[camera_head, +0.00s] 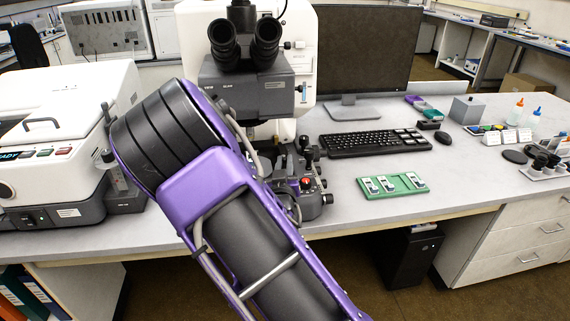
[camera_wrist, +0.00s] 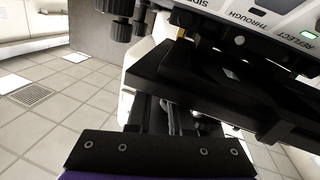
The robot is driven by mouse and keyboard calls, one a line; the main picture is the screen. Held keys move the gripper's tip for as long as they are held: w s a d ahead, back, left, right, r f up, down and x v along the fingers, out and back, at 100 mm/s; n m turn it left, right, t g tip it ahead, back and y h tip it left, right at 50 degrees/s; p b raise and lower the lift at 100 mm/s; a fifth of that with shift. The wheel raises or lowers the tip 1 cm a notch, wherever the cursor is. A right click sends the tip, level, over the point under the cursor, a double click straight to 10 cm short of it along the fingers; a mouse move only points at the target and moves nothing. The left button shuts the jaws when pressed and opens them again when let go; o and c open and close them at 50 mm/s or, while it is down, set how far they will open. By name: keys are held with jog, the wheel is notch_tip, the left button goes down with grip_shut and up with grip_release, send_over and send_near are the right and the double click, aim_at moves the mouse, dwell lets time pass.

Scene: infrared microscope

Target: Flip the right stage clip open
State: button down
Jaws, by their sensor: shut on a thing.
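The infrared microscope (camera_head: 248,78) stands at the back of the bench in the head view, and my arm covers much of its lower part. In the wrist view its dark stage (camera_wrist: 215,85) lies tilted across the picture, below the labelled light panel (camera_wrist: 262,22). My gripper (camera_wrist: 178,118) reaches up to the stage's edge, with its fingers in dark shadow. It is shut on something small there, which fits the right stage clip. The clip's own outline and angle are hidden by the fingers and shadow. In the head view my arm hides the gripper.
A joystick controller (camera_head: 308,184) with a red button stands close to my arm. The keyboard (camera_head: 375,142) and a green slide tray (camera_head: 392,185) lie to the right. A white instrument (camera_head: 65,120) stands at the left.

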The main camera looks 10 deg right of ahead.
jog(key=c, duration=0.8)
grip_release()
jog(key=shift+p+v, duration=4.6)
jog(key=shift+v, duration=4.1)
